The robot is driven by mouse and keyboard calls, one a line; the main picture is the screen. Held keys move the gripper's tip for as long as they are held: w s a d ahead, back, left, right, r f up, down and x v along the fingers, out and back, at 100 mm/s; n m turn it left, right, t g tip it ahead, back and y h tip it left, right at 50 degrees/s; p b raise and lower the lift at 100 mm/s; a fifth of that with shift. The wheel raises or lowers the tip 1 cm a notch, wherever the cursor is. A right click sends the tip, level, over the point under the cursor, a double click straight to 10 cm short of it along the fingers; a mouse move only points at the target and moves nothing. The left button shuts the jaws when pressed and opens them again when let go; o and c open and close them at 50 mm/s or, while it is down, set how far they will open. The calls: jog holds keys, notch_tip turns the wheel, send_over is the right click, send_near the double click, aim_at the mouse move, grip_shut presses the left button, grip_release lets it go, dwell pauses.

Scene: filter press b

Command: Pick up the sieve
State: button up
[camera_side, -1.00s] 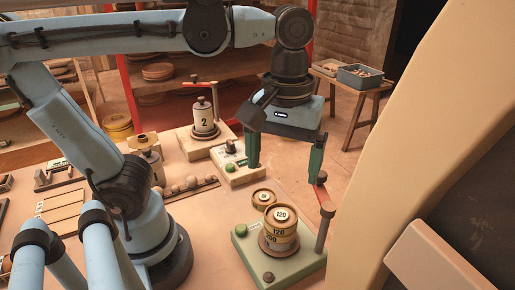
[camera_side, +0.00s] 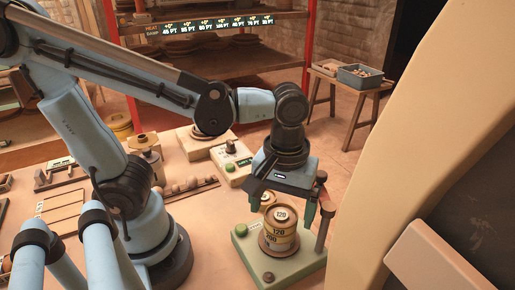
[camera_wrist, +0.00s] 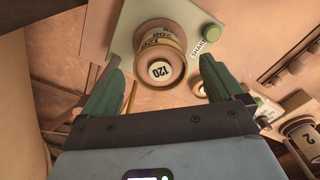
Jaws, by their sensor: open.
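A stack of tan round sieves (camera_side: 279,236) marked 120 and 200 stands on a pale green press base (camera_side: 250,262). A smaller round piece (camera_side: 267,197) sits behind the stack, partly hidden by my gripper. I cannot tell which piece the task means. My gripper (camera_side: 283,206) is open and empty, its green fingers just above the stack top. In the wrist view my gripper (camera_wrist: 161,60) has one finger on each side of the stack, apart from it.
A dark post with an arm (camera_side: 323,215) rises at the base's right, close to my right finger. A green button (camera_side: 240,230) and a dark knob (camera_side: 268,277) are on the base. Another press (camera_side: 231,158) stands behind.

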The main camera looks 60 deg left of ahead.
jog(key=shift+f, duration=0.6)
jog(key=c, duration=1.2)
jog(key=shift+r, duration=0.2)
